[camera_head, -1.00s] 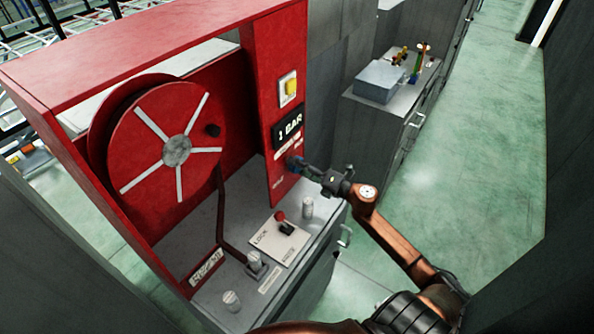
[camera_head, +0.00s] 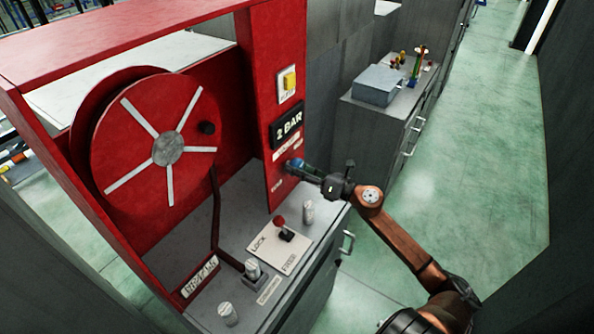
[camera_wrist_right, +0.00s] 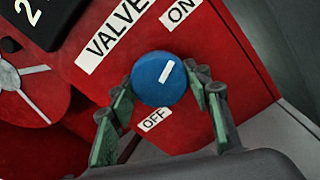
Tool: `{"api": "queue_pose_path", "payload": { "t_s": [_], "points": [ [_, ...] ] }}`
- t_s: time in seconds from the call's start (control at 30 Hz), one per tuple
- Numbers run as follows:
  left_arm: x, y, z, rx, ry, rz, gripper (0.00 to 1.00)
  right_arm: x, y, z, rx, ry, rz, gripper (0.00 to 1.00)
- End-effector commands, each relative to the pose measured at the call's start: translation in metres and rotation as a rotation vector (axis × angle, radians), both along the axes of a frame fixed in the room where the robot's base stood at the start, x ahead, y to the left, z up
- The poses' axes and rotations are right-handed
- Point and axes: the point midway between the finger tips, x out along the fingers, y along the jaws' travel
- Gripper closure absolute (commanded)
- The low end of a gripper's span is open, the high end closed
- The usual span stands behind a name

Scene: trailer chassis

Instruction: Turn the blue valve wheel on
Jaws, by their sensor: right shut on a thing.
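The blue valve wheel (camera_wrist_right: 152,84) sits on the red panel in the right wrist view. Its white mark slants to the upper right, towards the ON label (camera_wrist_right: 180,11). The OFF label (camera_wrist_right: 155,118) is below the wheel. My right gripper (camera_wrist_right: 163,80) is shut on the wheel, with its green-padded fingers on two sides of the rim. In the head view the right gripper (camera_head: 306,170) reaches the panel from the right and largely covers the wheel (camera_head: 292,163). My left gripper is in neither view.
The display (camera_head: 287,127) above the wheel reads 2 BAR. A yellow button (camera_head: 289,82) is higher on the panel. A red hose reel (camera_head: 150,115) stands to the left. A red-knobbed lever (camera_head: 282,228) rises from the counter below. Green floor is open to the right.

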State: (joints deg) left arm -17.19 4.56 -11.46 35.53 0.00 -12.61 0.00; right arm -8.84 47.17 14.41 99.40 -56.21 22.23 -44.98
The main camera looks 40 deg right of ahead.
Motion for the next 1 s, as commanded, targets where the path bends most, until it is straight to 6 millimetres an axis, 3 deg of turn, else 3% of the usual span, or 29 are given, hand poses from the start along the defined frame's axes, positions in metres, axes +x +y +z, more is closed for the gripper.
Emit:
{"api": "queue_pose_path", "payload": {
  "t_s": [0.47, 0.5, 0.73, 1.0],
  "points": [
    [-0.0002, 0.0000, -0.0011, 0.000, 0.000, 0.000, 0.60, 0.0002, -0.0012, 0.0006, -0.015, -0.005, -0.003, 0.79],
    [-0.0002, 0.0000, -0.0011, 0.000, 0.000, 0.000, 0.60, 0.0002, -0.0012, 0.0005, -0.015, -0.005, -0.003, 0.53],
    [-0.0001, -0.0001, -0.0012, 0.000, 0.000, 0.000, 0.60, 0.0001, -0.0006, 0.0002, -0.013, -0.004, -0.001, 0.37],
    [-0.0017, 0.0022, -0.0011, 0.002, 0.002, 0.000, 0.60, -0.0004, -0.0004, 0.0000, -0.012, -0.004, 0.000, 0.37]
  ]
}}
